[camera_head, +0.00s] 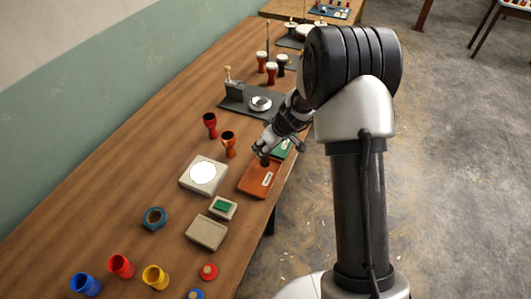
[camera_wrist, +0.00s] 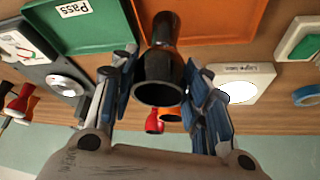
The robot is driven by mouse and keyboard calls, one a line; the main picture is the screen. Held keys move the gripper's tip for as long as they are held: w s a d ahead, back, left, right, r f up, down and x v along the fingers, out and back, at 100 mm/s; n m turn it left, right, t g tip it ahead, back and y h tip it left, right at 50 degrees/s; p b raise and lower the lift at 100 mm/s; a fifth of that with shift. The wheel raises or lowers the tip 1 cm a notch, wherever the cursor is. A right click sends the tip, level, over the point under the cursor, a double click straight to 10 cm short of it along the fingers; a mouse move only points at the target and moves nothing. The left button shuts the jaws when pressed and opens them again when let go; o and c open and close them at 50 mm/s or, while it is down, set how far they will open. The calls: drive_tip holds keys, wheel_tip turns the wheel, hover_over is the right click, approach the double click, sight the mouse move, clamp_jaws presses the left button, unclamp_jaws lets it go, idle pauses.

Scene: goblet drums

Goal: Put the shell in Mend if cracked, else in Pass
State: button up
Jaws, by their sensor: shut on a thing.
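My gripper (camera_head: 264,153) is shut on a dark, nearly black goblet-shaped shell (camera_wrist: 160,92), with one finger on each side of it. In the wrist view its open mouth faces the camera and its other end points toward the orange tray (camera_wrist: 225,18). In the head view the shell (camera_head: 265,161) shows small below my gripper, at the far end of the orange tray (camera_head: 255,186); I cannot tell whether it touches. The green tray (camera_wrist: 85,38), labelled Pass, lies beside the orange one and is partly hidden by my arm in the head view (camera_head: 288,146). No crack shows; much of the shell's wall is hidden.
A white light pad (camera_head: 187,180) is left of the orange tray. A red shell (camera_head: 210,125) and an orange shell (camera_head: 228,143) stand behind it. A dark gauge stand (camera_head: 236,101) is farther back. Small boxes (camera_head: 206,233), blue tape (camera_head: 154,218) and coloured cups (camera_head: 121,266) are nearer.

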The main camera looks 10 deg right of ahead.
drive_tip(key=shift+f, duration=1.25)
drive_tip(key=shift+f+b, duration=0.2)
drive_tip(key=shift+b, duration=0.3)
drive_tip(key=o, duration=1.2)
drive_tip(key=shift+c, duration=0.2)
drive_tip(key=shift+r, duration=0.15)
